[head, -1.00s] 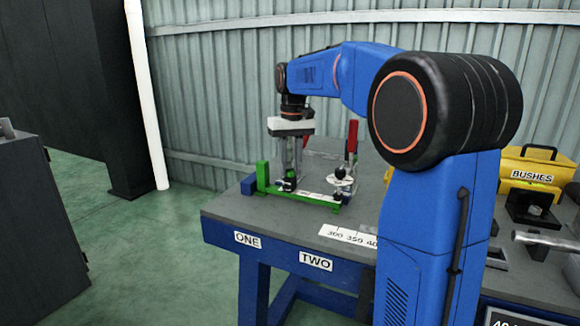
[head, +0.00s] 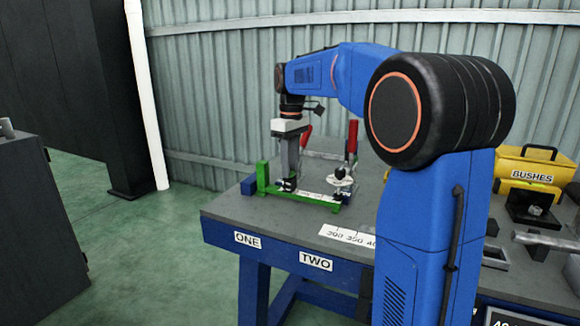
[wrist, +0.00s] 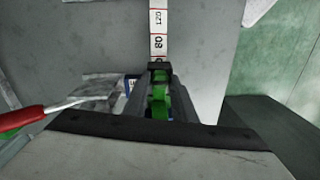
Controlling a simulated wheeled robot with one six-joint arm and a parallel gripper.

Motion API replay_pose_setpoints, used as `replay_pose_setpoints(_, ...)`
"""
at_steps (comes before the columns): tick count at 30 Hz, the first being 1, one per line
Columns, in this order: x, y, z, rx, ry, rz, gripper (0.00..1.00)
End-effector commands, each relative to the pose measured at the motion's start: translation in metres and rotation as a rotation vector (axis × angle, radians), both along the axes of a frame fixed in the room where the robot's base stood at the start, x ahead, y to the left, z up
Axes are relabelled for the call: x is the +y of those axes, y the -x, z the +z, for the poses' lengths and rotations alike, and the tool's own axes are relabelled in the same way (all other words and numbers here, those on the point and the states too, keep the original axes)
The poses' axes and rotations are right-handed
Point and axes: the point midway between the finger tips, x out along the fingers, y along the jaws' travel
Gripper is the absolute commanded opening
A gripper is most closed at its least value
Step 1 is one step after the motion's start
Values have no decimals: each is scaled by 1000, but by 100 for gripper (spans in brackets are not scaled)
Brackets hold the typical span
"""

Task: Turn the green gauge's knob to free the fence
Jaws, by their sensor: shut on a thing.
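The green gauge (head: 318,199) lies on the bench, with a green upright (head: 262,176) at its left end and a pale scale strip, which also shows in the wrist view (wrist: 157,42). My gripper (head: 288,182) points down over its left part, shut on the small dark knob (wrist: 158,67). In the wrist view, green parts (wrist: 158,102) of the gauge show between the fingers. The fingers hide much of the knob in the head view. Which green part is the fence, I cannot tell.
Red-handled clamps (head: 352,137) and a white disc with a black knob (head: 341,182) stand close to the right of my gripper. A red handle (wrist: 22,118) shows at left in the wrist view. A yellow BUSHES box (head: 540,168) is farther right. The bench front is mostly clear.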

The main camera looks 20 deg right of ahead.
Motion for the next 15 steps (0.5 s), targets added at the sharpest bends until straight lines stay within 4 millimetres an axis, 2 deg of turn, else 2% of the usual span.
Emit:
replay_pose_setpoints(13, 0, 0, 0, 0, 0, 10, 2)
replay_pose_setpoints(14, 0, 0, 0, 0, 0, 10, 26)
replay_pose_setpoints(15, 0, 0, 0, 0, 0, 10, 36)
